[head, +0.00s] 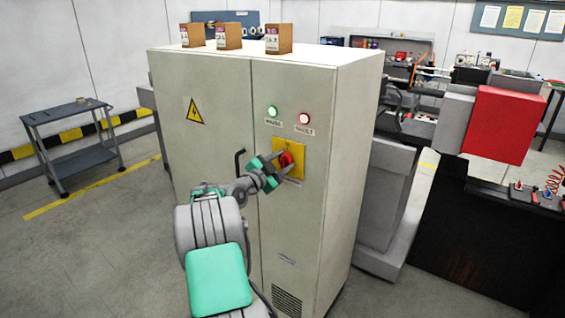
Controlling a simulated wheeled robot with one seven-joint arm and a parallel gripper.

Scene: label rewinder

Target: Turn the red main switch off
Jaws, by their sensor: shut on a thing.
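The red main switch (286,159) sits on a yellow plate (297,171) on the right-hand door of the beige cabinet (215,75). My gripper (279,161) is at the switch, with its fingers around the red knob, shut on it. The fingers hide part of the knob, so its exact turn angle cannot be told. Above the switch, a green lamp (272,111) and a red lamp (305,118) both look lit.
A black door handle (239,162) stands out just left of my gripper. Small boxes (229,37) stand on the cabinet top. A grey cart (75,140) is at the far left, and machinery (465,120) stands at the right. The floor left of the cabinet is clear.

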